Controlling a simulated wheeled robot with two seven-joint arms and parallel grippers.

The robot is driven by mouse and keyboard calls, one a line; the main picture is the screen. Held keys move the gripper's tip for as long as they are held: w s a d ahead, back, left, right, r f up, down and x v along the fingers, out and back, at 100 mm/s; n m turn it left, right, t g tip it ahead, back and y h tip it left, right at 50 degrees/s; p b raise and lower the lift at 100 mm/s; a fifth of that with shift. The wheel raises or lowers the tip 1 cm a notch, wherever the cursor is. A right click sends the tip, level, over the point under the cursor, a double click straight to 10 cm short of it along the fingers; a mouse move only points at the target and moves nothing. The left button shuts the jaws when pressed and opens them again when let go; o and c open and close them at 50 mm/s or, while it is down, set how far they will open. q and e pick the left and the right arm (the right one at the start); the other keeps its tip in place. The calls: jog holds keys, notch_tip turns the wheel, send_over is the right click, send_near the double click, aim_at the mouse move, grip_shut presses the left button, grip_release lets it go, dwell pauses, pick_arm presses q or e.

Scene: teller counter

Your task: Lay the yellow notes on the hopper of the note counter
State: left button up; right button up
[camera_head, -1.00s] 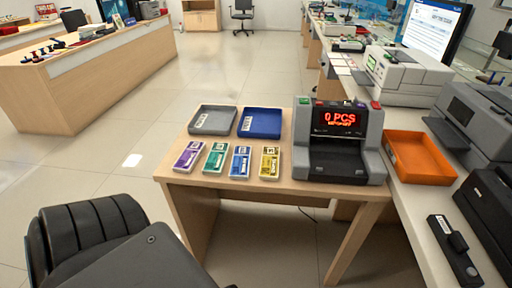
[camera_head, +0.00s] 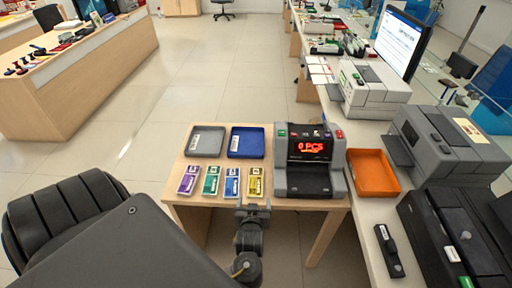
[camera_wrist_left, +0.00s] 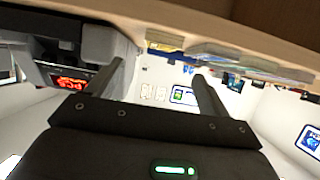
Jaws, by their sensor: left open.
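The yellow notes (camera_head: 255,183) are a small banded stack at the right end of a row of note stacks on the wooden table. The note counter (camera_head: 310,164) stands just right of them, grey and black, its red display reading 0 PCS; its dark hopper area faces me. My left gripper (camera_head: 254,207) is open and empty at the table's front edge, just in front of the yellow notes. The left wrist view is upside down; the open fingers (camera_wrist_left: 160,85) point toward the table edge, with the yellow notes (camera_wrist_left: 165,41) near them. My right gripper is not in view.
Purple (camera_head: 188,181), green (camera_head: 210,181) and blue (camera_head: 231,183) note stacks lie left of the yellow one. A grey tray (camera_head: 205,141) and a blue tray (camera_head: 246,142) lie behind. An orange tray (camera_head: 374,173) is on the right counter.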

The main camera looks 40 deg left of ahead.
aim_at(255, 185)
pick_arm(q)
jog(key=shift+r+x, duration=0.15)
jog(key=shift+x, duration=1.35)
jog(key=shift+r+x, duration=0.1)
jog(key=shift+x, duration=1.4)
jog(key=p+x, duration=0.1)
jog(key=x, duration=0.4)
jog(key=shift+f, duration=0.2)
jog(key=shift+s, duration=0.1)
jog(key=shift+c, duration=0.3)
jog(key=c, duration=1.1)
jog(key=shift+r, duration=0.1)
